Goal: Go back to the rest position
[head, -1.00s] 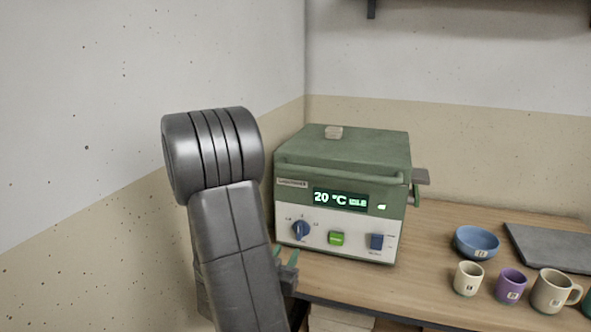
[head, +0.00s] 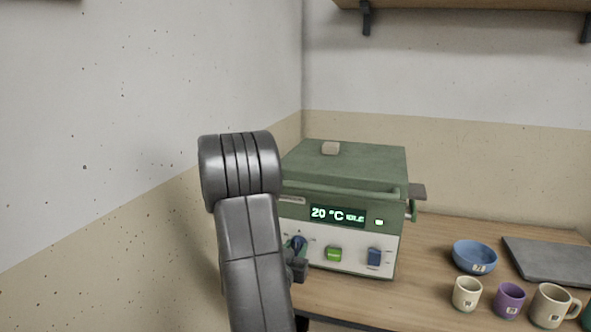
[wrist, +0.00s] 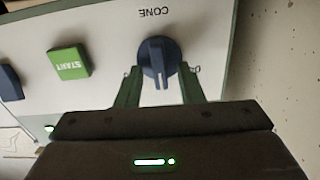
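My gripper (wrist: 158,88) is open in the wrist view, its two green fingers apart on either side of the blue cone knob (wrist: 158,58). I cannot tell whether the fingertips touch the knob. In the head view my arm stands left of the green kiln (head: 345,176), and the gripper is mostly hidden behind the arm, just below the knob (head: 297,243). The kiln's lid is down and its display (head: 338,216) reads 20 °C and a small word that looks like idle. The green start button (wrist: 69,65) also shows in the wrist view.
A blue switch (head: 374,257) is on the kiln's right front. To the right on the wooden table (head: 415,290) are a blue bowl (head: 474,257), a cream cup (head: 466,294), a purple cup (head: 509,300), a beige mug (head: 548,306) and a grey slab (head: 550,262). A wall rises at left.

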